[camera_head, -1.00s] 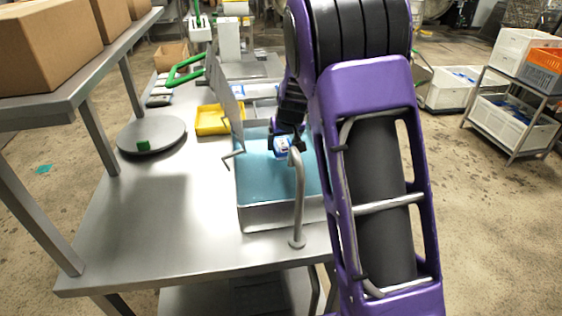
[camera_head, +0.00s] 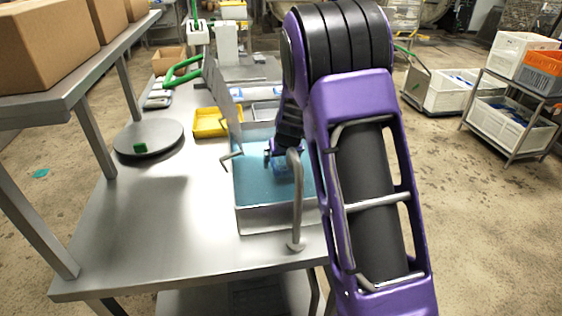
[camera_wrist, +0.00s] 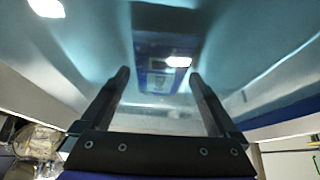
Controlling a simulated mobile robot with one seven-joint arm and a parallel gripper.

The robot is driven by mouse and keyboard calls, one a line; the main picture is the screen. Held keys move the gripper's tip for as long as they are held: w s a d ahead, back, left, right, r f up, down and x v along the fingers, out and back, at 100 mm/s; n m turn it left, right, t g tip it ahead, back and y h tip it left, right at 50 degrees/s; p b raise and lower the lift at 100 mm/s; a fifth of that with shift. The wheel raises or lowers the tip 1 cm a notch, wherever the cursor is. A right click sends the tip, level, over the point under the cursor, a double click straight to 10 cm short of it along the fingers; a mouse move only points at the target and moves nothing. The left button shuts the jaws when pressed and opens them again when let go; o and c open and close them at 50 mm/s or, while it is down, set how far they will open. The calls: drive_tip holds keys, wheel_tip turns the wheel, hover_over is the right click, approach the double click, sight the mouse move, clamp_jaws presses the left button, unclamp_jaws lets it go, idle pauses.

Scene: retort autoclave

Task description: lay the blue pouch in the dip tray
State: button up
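The dip tray (camera_head: 277,219) is a steel tank of clear blue liquid at the right of the steel table. The blue pouch (camera_wrist: 160,76) lies in the tray's liquid, ahead of and between my fingertips in the wrist view. In the head view it is a dim blue patch (camera_head: 286,169) under the surface, partly hidden by my arm and a bent steel pipe. My gripper (camera_wrist: 159,75) points into the tray with its fingers spread. A narrow gap shows between each fingertip and the pouch. The gripper is mostly hidden in the head view (camera_head: 272,151).
A bent steel pipe (camera_head: 297,205) rises at the tray's front edge, close to my arm. A thin upright panel (camera_head: 222,92) stands at its left. A yellow bin (camera_head: 208,123) and a round turntable (camera_head: 148,139) are further left. The table's front left is clear.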

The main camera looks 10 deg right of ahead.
drive_tip(key=shift+r, duration=0.3)
drive_tip(key=p+v, duration=0.1)
drive_tip(key=v, duration=1)
drive_tip(key=shift+s+r+p, duration=0.25)
drive_tip(key=shift+r+p, duration=0.05)
